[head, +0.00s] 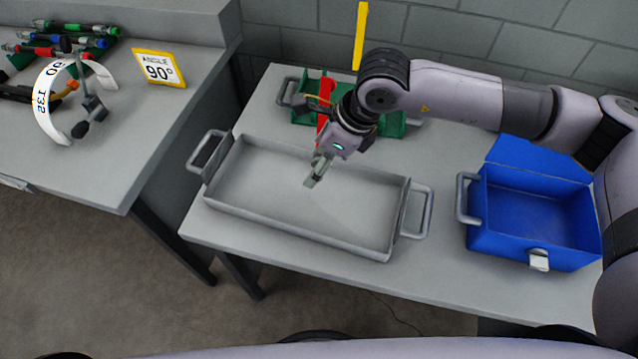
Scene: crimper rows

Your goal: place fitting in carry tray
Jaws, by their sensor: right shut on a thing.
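The grey metal carry tray (240,208), with a loop handle at each end, stands on the grey table in the middle of the head view. It looks empty inside. My right gripper (317,172) reaches in from the right and points down over the tray's middle, near its back wall. It is shut on a small grey piece, the fitting (312,182), which shows only as a stub at the fingertips. I cannot tell whether the fitting touches the tray floor. My left gripper is not in view.
A green tray (392,124) with a red part stands behind, partly hidden by my arm. An open blue box (535,215) stands right. The table front is clear.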

